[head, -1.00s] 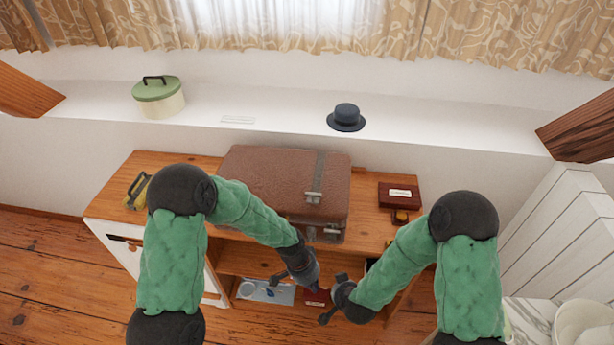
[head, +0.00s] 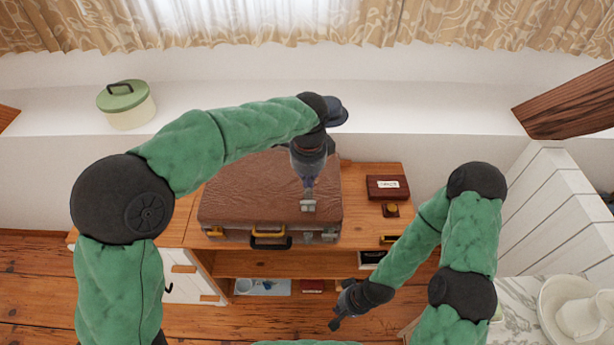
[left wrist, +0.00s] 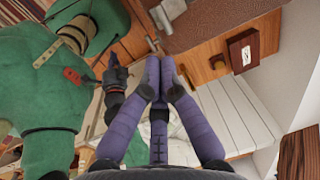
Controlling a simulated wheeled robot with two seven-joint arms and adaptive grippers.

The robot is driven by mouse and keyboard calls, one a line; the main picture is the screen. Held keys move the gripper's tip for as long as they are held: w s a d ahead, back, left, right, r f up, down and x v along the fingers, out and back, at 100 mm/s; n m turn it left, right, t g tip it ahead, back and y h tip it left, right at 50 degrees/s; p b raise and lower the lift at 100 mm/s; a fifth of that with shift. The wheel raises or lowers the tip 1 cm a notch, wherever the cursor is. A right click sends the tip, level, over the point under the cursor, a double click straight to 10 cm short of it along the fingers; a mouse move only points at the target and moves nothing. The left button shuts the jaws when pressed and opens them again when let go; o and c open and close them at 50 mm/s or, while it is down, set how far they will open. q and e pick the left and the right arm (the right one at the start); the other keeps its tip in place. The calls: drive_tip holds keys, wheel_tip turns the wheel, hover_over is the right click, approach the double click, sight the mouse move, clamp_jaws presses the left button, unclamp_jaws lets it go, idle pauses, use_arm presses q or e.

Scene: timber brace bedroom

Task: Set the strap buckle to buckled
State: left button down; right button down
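The brown suitcase (head: 250,185) lies flat on the wooden cabinet top, with a dark handle (head: 270,243) on its front. The strap buckle (head: 308,205) is a small grey metal piece near the front edge of the lid, right of the middle. My left gripper (head: 308,184) points down just above and behind it and hides part of the strap. In the left wrist view its purple fingers (left wrist: 160,70) are together with nothing visible between them; the buckle metal (left wrist: 161,17) shows beyond the tips. I cannot tell whether the buckle is fastened. My right gripper (head: 337,318) hangs low in front of the cabinet.
The ledge behind holds a green-lidded pot (head: 127,107) and a hat (head: 337,112), partly hidden by my left arm. The shelf below holds small items.

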use_arm(q)
drive_tip(key=b, duration=0.2)
approach(308, 210)
drive_tip(key=f, duration=0.2)
drive_tip(key=w+f, duration=0.1)
drive_tip(key=f, duration=0.2)
drive_tip(key=shift+w, duration=0.1)
drive_tip(key=shift+s+f+t+b, duration=0.25)
drive_tip(key=shift+t+b, duration=0.05)
drive_tip(key=shift+b, duration=0.65)
drive_tip(key=shift+s+f+t+b, duration=0.2)
drive_tip(key=shift+s+t+b, duration=0.15)
drive_tip(key=shift+b, duration=0.5)
drive_tip(key=s+f+t+b, duration=0.1)
drive_tip(key=b, duration=0.3)
drive_tip(key=s+f+t+b, duration=0.1)
drive_tip(key=t+b, duration=0.1)
drive_tip(key=b, duration=0.2)
drive_tip(key=shift+s+f, duration=0.1)
drive_tip(key=shift+f, duration=0.3)
drive_tip(key=shift+s+f, duration=0.1)
